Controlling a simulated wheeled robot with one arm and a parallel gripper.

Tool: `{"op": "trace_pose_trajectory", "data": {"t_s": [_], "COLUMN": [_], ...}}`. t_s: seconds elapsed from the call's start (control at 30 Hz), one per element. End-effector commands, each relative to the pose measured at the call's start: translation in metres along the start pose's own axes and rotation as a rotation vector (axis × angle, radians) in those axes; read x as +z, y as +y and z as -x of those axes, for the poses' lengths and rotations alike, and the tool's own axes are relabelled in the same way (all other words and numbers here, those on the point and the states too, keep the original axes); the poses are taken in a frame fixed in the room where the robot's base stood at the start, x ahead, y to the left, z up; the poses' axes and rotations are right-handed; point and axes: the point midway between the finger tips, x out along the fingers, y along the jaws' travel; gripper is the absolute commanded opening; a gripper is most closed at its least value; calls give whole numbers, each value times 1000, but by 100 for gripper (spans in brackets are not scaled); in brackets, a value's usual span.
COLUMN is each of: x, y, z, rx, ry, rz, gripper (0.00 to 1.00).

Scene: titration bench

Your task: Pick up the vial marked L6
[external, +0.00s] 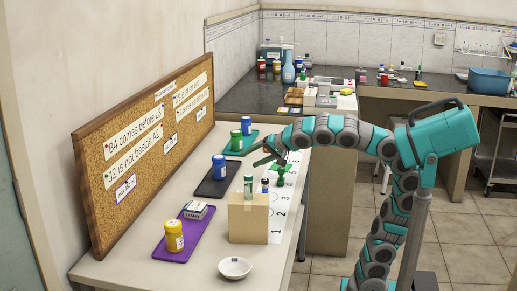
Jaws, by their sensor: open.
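No marking L6 can be read in this view. A vial with a green cap (248,186) stands upright in a tan box (247,220) at the front of the bench. A second vial with a dark blue cap (265,186) stands beside it in or behind the box; which cannot be told.
A green tray (232,151), a dark tray (210,187) and a purple tray (165,250) hold jars with green, blue and yellow colours. A white bowl (235,267) sits in front. A corkboard (140,180) with notes stands along the left. A cluttered black counter (250,95) lies behind.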

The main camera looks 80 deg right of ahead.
Motion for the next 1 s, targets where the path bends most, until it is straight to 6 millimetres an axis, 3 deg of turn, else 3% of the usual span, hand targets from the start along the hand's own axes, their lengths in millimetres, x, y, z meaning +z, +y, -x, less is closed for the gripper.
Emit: {"op": "trace_pose_trajectory", "data": {"t_s": [0.1, 0.3, 0.53, 1.0], "x": [-2, 36, 62, 77], "y": [-3, 25, 49, 60], "z": [-3, -2, 7, 32], "rx": [-10, 82, 152, 191], "ry": [94, 115, 182, 336], "rz": [194, 395, 610, 852], "gripper": [68, 68, 68, 68]}}
